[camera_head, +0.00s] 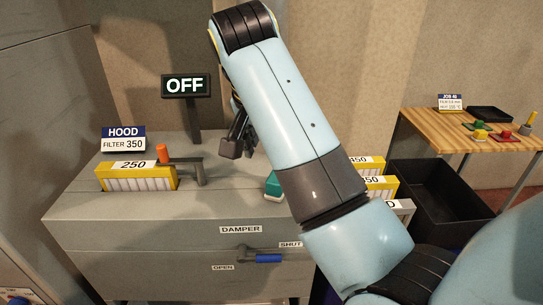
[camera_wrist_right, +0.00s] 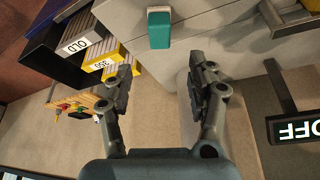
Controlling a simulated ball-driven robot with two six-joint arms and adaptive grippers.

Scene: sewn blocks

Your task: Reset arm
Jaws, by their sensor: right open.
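My right arm crosses the head view from the lower right. Its gripper (camera_head: 238,138) hangs above the grey cabinet top, partly hidden behind the arm. In the right wrist view the gripper (camera_wrist_right: 160,90) is open, with nothing between its fingers. A teal block (camera_head: 273,186) lies on the cabinet beside my arm, and it also shows in the wrist view (camera_wrist_right: 159,28), beyond the fingertips and apart from them. My left gripper is not in view.
The cabinet (camera_head: 90,210) carries a yellow filter marked 250 (camera_head: 136,178), an orange-tipped lever (camera_head: 165,153) and an OFF display (camera_head: 186,86). A blue damper handle (camera_head: 268,258) is on its front. A black bin (camera_head: 440,205) and wooden table (camera_head: 425,128) stand right.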

